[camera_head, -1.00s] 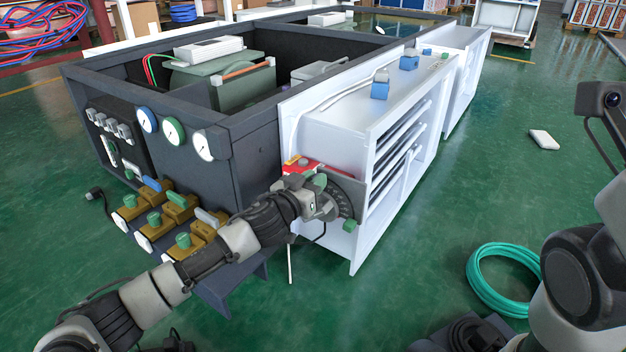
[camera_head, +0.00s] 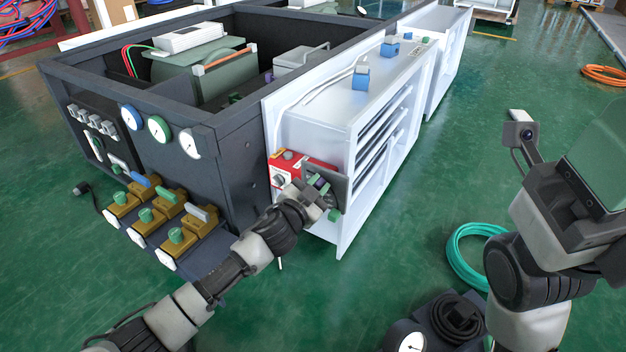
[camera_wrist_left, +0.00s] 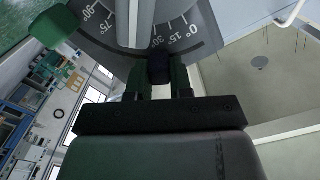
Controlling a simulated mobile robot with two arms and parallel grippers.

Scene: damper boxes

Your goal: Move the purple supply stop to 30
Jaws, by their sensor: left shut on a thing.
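The grey dial plate (camera_head: 341,187) stands at the near end of the white cabinet, and its degree scale (camera_wrist_left: 175,37) fills the top of the left wrist view. My left gripper (camera_head: 317,188) is at the plate. In the left wrist view its two green fingers (camera_wrist_left: 160,80) are shut on a small dark piece, the purple supply stop (camera_wrist_left: 158,66). The stop appears just below the 30 and 15 marks; its exact setting is hard to tell. A green knob (camera_wrist_left: 54,27) is at the plate's other end, near 90.
A red box (camera_head: 288,166) with a dial sits beside the plate. Brass valves with green knobs (camera_head: 145,214) stand to the left below the dark box (camera_head: 232,150). A green hose coil (camera_head: 462,262) lies on the floor at right. The floor right of the cabinet is mostly clear.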

